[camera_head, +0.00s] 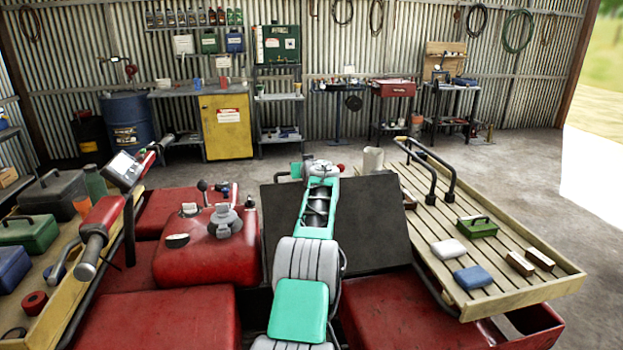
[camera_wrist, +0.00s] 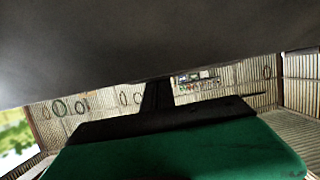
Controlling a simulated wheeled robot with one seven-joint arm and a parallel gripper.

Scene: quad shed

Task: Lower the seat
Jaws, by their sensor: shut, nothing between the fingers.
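The seat (camera_head: 382,230) is a flat, dark panel, tilted up over the red quad bike (camera_head: 150,318). My teal and grey arm reaches up in front of its middle and hides part of it. In the head view my gripper is hidden behind the arm links. In the wrist view my gripper (camera_wrist: 157,84) shows as dark, narrow fingers, shut and empty. A broad dark surface (camera_wrist: 130,45), probably the seat, fills the top of that view close to the fingertips. I cannot tell whether they touch it.
A slatted wooden rack (camera_head: 490,225) with a green box (camera_head: 477,227) and small blocks lies to the right. A red fuel can (camera_head: 215,250) and the handlebar (camera_head: 105,215) stand to the left. Benches line the back wall, with open floor before them.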

